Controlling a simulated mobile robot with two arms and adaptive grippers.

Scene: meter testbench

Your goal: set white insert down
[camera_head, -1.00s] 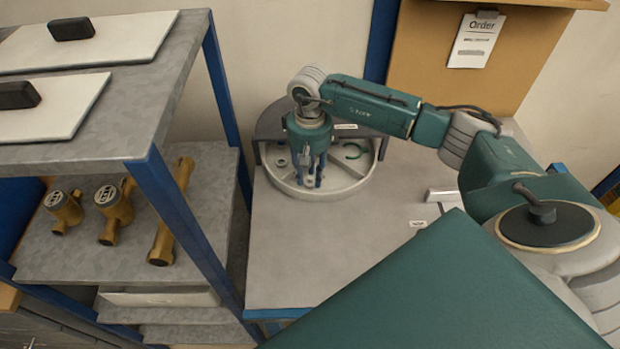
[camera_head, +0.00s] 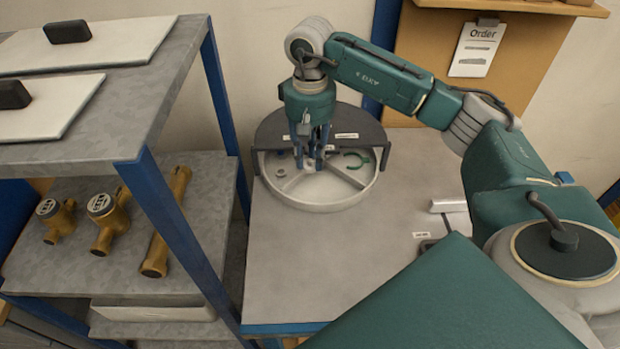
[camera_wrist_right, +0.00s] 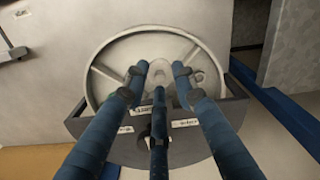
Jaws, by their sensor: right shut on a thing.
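The white insert (camera_head: 322,203) is a round, shallow tray with spoke-like dividers and a central hub. It sits at the front of the dark semicircular holder (camera_head: 345,122) on the grey table. In the right wrist view, the insert (camera_wrist_right: 98,82) lies beyond the labelled holder (camera_wrist_right: 185,138). My right gripper (camera_head: 312,163) points down over the insert's middle. Its three blue fingers, also in the wrist view (camera_wrist_right: 160,80), are shut on the insert at its central hub. I cannot tell whether the insert's underside touches the table. My left gripper is not in view.
A green hook-shaped part (camera_head: 358,161) lies in the insert's right compartment. A shelf (camera_head: 205,215) with several brass meters (camera_head: 106,218) stands to the left, its blue post near the table. The front of the grey table (camera_head: 300,270) is clear.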

